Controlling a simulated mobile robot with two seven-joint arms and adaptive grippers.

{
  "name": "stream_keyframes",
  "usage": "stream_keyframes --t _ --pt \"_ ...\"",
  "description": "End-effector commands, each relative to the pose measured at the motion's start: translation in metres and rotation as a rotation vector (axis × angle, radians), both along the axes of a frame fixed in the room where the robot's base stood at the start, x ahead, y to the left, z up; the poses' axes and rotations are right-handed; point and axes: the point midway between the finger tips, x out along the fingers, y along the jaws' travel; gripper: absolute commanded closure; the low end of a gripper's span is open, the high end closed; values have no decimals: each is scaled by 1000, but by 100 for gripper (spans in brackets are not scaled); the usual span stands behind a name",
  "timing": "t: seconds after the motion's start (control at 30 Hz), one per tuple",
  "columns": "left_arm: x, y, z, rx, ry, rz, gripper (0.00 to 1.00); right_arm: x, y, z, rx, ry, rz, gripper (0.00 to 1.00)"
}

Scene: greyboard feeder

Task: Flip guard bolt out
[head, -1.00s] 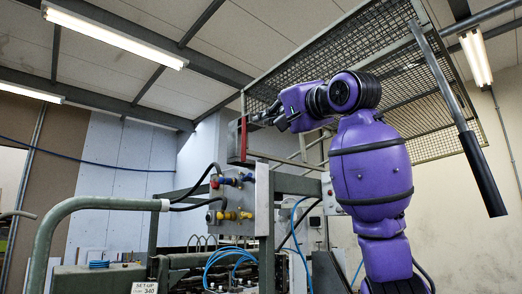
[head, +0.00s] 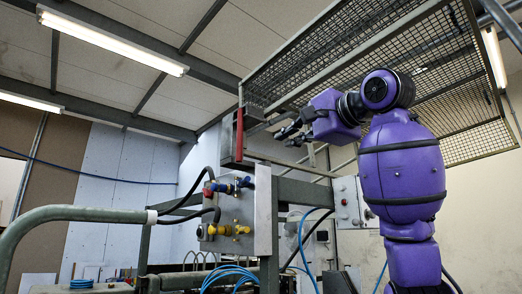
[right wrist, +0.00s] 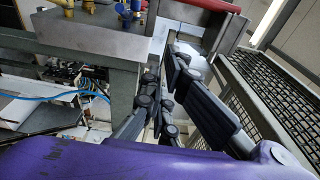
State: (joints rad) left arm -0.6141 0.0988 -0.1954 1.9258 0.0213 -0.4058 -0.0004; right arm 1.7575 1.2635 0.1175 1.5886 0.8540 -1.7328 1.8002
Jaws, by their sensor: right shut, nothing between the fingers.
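The mesh guard (head: 372,68) stands raised overhead, its grey frame running from upper right to lower left. A red bar (head: 239,134) is fixed upright at the guard's left end; a red part also shows at the top of the right wrist view (right wrist: 197,7). I cannot clearly pick out the bolt itself. My right gripper (head: 284,134) is to the right of the red bar with a visible gap in the picture. Its dark fingers (right wrist: 170,80) are shut and empty. My left gripper is not in view.
A grey valve panel (head: 262,215) with blue and yellow fittings and hoses stands below the guard's left end. A thick green rail (head: 80,213) crosses the lower left. In the right wrist view, guard mesh (right wrist: 270,95) lies close right of my fingers.

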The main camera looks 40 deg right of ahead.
Motion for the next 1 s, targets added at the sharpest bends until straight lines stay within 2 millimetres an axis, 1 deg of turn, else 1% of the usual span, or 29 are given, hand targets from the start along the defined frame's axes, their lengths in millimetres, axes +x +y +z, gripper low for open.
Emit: stream_keyframes --t 0.23,0.37,0.47,0.63,0.8,0.87,1.0 --pt "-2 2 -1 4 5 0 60 -1 0 1 -1 -2 0 100" --pt "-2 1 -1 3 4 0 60 6 0 0 0 -1 0 100" --pt "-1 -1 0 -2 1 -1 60 19 -1 0 -1 1 0 100" --pt "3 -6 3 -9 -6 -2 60 53 -3 0 0 1 1 100" --pt "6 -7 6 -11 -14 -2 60 89 -5 1 0 0 1 100" --pt "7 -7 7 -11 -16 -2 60 100 -6 1 0 0 1 100" --pt "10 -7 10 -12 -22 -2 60 91 16 3 -4 -7 0 100"
